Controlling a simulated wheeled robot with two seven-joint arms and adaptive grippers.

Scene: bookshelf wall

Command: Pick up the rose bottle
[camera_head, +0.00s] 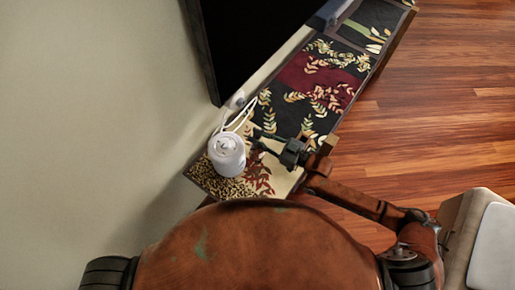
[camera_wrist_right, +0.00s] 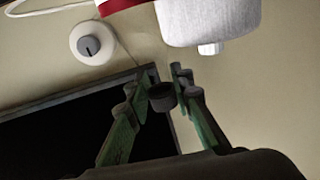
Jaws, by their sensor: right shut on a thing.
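My right gripper (camera_head: 258,137) reaches in from the right, low over the near end of a patterned runner. In the right wrist view its two green-grey fingers (camera_wrist_right: 163,85) are shut on a small dark round thing (camera_wrist_right: 163,98), seen end-on. This may be the rose bottle, but no rose colour or label shows. In the head view the held thing is too small and dark to make out. I cannot tell whether it touches the runner. My left gripper is not in view.
A white lidded canister (camera_head: 227,155) stands just left of the right gripper; it also shows in the wrist view (camera_wrist_right: 205,20). A black screen (camera_head: 245,40) rises behind. A white round thing with a grey knob (camera_wrist_right: 90,45) and a cable are near. Wooden floor (camera_head: 440,110) is clear.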

